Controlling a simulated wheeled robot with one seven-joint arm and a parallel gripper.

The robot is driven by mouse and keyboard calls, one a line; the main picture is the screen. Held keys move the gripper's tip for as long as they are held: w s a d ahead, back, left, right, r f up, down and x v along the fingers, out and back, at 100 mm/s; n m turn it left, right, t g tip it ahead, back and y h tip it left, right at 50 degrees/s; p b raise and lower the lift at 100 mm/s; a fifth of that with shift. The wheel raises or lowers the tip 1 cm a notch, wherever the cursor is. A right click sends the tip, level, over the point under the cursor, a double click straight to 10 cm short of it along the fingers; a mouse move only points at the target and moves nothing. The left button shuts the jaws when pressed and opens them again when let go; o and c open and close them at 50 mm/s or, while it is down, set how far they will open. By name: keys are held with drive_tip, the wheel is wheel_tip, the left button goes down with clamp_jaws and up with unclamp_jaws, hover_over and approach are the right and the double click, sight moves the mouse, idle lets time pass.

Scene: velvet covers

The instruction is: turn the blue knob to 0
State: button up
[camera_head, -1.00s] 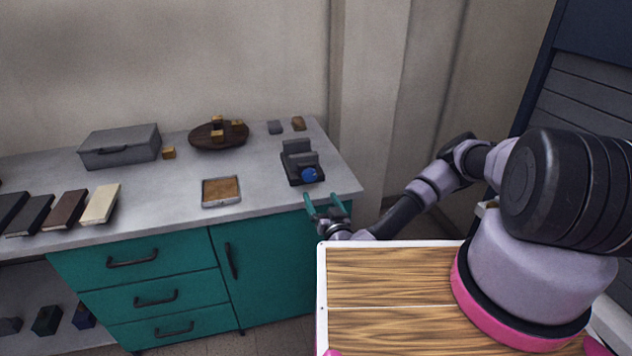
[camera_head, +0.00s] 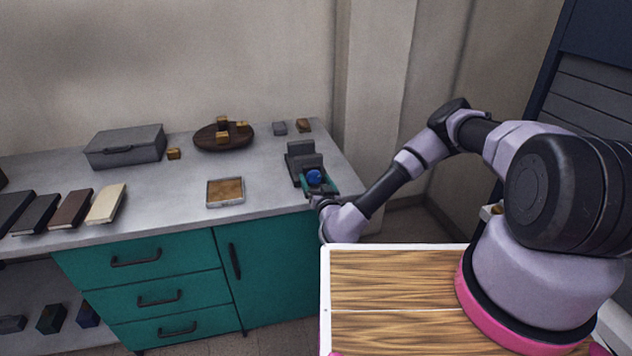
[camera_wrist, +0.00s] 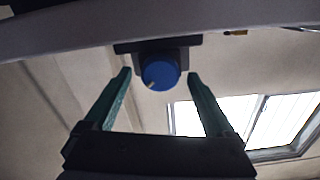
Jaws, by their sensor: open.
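The blue knob (camera_head: 314,177) sits on the front of a dark grey device (camera_head: 303,158) near the right end of the counter. In the wrist view the blue knob (camera_wrist: 160,74) shows a small pale mark at its lower left edge. My gripper (camera_head: 318,186) is at the counter's front edge, right at the knob. In the wrist view my gripper (camera_wrist: 159,76) is open, with one green finger on each side of the knob and a visible gap on both sides. The scale around the knob cannot be read.
The grey counter (camera_head: 262,190) also holds a shallow tray (camera_head: 225,192), a dark round plate with wooden cubes (camera_head: 211,141), a grey case (camera_head: 125,147) and several books to the left. Two small blocks lie behind the device. A wood-topped surface (camera_head: 395,280) is in front.

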drive_tip(key=c, duration=1.4)
drive_tip(key=shift+o, duration=0.2)
drive_tip(key=shift+n, duration=0.3)
drive_tip(key=n, duration=1)
drive_tip(key=shift+s+a+f+n, duration=0.1)
drive_tip(key=shift+f+n, duration=0.05)
drive_tip(key=shift+n, duration=0.25)
drive_tip(key=o, duration=1.4)
drive_tip(key=shift+c, duration=0.2)
